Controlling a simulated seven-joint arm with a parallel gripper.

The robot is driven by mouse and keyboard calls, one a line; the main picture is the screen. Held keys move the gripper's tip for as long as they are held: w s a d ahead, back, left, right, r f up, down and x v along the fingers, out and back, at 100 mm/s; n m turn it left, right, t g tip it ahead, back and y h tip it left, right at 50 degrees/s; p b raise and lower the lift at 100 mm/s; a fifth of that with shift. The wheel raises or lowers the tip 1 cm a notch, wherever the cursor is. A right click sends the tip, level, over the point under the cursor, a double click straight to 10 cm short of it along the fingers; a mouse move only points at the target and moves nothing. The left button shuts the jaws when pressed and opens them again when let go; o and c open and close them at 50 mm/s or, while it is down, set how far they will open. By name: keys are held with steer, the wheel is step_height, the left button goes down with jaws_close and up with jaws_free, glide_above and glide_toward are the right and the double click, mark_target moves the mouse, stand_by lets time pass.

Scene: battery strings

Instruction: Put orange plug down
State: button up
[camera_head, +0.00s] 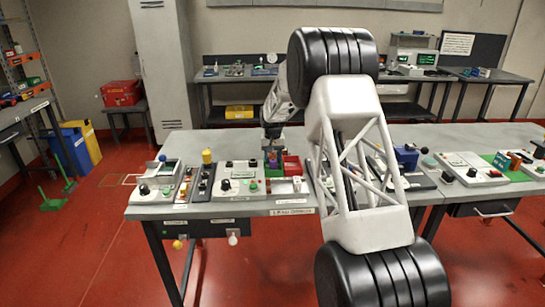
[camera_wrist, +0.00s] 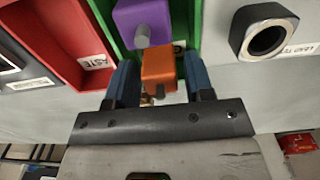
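An orange plug (camera_wrist: 159,68) sits between the two blue fingers of my gripper (camera_wrist: 162,75) in the wrist view. A narrow gap seems to show between the plug and the right finger, so I cannot tell whether the fingers grip it. The plug is at the near end of a green tray (camera_wrist: 195,22), and whether it rests on the tray is unclear. A purple plug (camera_wrist: 143,20) lies in this tray just beyond. In the head view my gripper (camera_head: 272,145) points down over the trays, and the orange plug cannot be made out there.
A red tray (camera_wrist: 62,38) with a white label is left of the green one. Control panels with knobs (camera_head: 240,178) crowd the bench. My arm hides its middle.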

mark_target(273, 154)
step_height(273, 154, up, 13)
stand_by(0.8)
steer(key=shift+r, duration=0.1)
stand_by(0.5)
steer(key=s+d+r, duration=0.2)
steer(key=s+r, duration=0.3)
steer(key=s, duration=0.6)
steer(key=s+d+r+t, duration=0.15)
steer(key=s+r, duration=0.35)
steer(key=s, duration=0.5)
steer(key=s+d+r, duration=0.3)
steer(key=s+r, duration=0.2)
steer(key=s, duration=0.6)
steer(key=s+d+f, duration=0.1)
steer(key=s+f, duration=0.1)
steer(key=s, duration=1.1)
steer(key=s+d+f, duration=0.1)
steer(key=s+f, duration=0.2)
steer(key=s, duration=1)
steer(key=s+d+f+t, duration=0.1)
steer(key=s+d+f, duration=0.1)
steer(key=s, duration=1.1)
steer(key=shift+f, duration=0.55)
